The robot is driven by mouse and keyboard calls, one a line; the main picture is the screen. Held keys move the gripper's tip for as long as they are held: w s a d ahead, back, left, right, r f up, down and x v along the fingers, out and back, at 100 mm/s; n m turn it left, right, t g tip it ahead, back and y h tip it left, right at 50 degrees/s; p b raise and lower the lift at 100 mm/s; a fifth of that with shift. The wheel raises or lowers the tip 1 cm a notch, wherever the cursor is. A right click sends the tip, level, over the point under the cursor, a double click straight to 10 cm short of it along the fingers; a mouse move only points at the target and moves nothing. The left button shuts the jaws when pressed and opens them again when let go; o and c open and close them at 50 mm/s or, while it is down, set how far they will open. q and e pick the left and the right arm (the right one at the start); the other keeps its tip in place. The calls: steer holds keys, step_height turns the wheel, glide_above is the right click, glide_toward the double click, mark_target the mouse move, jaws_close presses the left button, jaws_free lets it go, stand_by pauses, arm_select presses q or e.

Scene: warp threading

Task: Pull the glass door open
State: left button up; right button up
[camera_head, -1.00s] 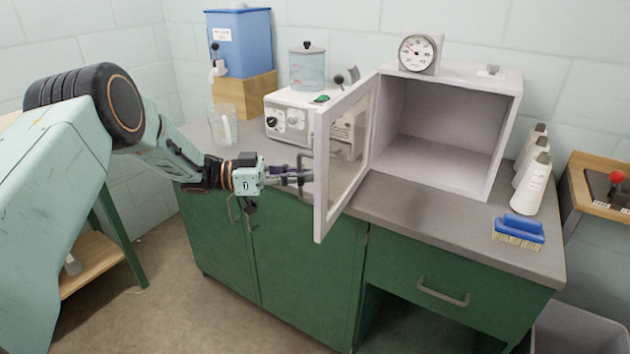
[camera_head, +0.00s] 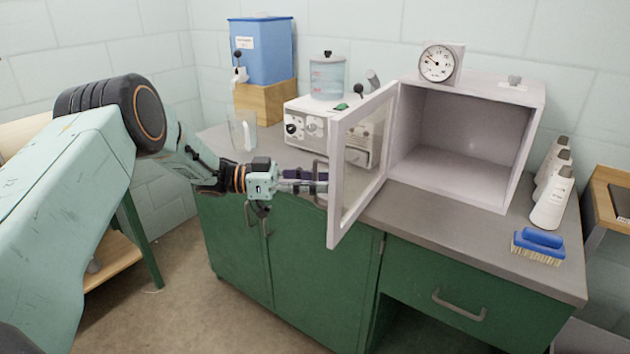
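The glass door (camera_head: 362,150) of the white cabinet (camera_head: 527,125) stands wide open, swung out to the left over the counter's front edge. Its pale frame surrounds a clear pane. A grey bar handle (camera_head: 317,198) is on the outer face near the free edge. My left gripper (camera_head: 319,181) reaches in from the left, and its fingers appear shut around this handle; the exact contact is small in view. The cabinet's inside looks empty. My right gripper is not in view.
A gauge (camera_head: 438,62) sits on the cabinet. Left of the door are a white device (camera_head: 310,125), a glass beaker (camera_head: 243,130) and a blue tank (camera_head: 262,50). White bottles (camera_head: 553,200) and a blue brush (camera_head: 540,240) stand at the right. Green cupboards (camera_head: 320,270) are below.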

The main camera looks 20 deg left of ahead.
arm_select(q)
steer(key=shift+w+f, duration=0.1)
steer(key=shift+w, duration=0.15)
steer(key=v, duration=1.2)
steer(key=shift+a, duration=0.1)
steer(key=shift+s, duration=0.1)
